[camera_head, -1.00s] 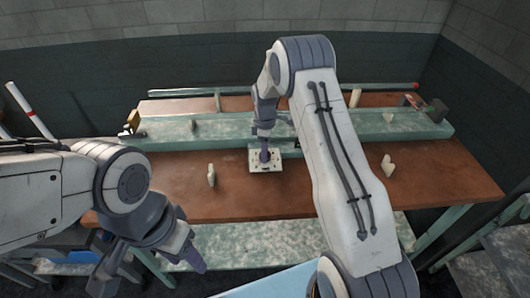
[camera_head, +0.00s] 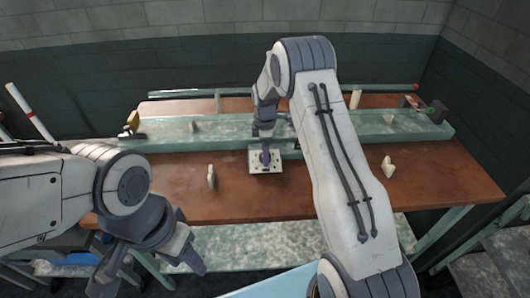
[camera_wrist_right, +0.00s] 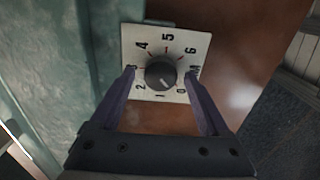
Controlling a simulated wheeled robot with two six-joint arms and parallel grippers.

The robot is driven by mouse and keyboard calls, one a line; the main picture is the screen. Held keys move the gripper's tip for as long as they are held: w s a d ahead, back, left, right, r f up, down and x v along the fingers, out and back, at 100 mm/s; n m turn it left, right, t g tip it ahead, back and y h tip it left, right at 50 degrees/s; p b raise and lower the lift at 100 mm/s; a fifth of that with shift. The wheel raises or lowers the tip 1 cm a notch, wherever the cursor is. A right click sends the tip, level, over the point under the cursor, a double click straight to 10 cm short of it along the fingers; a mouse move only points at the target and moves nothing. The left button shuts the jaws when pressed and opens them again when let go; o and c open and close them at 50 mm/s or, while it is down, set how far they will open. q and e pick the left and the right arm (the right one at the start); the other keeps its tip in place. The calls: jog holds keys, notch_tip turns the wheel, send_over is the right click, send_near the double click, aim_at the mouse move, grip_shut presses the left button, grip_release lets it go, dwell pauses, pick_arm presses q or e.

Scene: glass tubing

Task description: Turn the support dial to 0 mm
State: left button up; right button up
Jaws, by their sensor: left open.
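The support dial is a dark round knob (camera_wrist_right: 160,73) on a white square plate (camera_wrist_right: 127,35), numbered around the knob. In the right wrist view the knob lies between my right gripper's (camera_wrist_right: 160,72) two fingers, with a gap on each side. A pale mark on the knob's lower side seems to point between 0 and 1; it is too small to be sure. The left finger hides part of the scale near 3. In the head view the plate (camera_head: 254,168) sits at mid-table under my right gripper (camera_head: 265,152). My left gripper (camera_head: 150,275) hangs open and empty at the lower left.
The brown table (camera_head: 440,184) carries a long green bench (camera_head: 350,127) behind the plate. A pale upright piece (camera_head: 211,176) stands left of the plate, another (camera_head: 388,166) to the right. A dark and yellow fixture (camera_head: 132,123) sits at the bench's left end.

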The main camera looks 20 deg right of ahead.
dwell(0.3)
jog(key=shift+r, duration=0.4)
notch_tip(320, 180, up, 10)
jog(key=b, duration=0.2)
jog(key=shift+f, duration=0.2)
jog(key=s+a+r+m, duration=0.1)
jog(key=s+a+r, duration=0.2)
jog(key=s+a, duration=0.4)
jog(key=s+a+r+m, duration=0.2)
jog(key=s+a+r, duration=0.2)
jog(key=s+a, duration=0.3)
jog(key=s+a+m, duration=0.2)
jog(key=s, duration=0.9)
jog(key=s+a+f+m+y, duration=0.1)
jog(key=s+m, duration=0.1)
jog(key=s, duration=1)
jog(key=shift+a+m, duration=0.4)
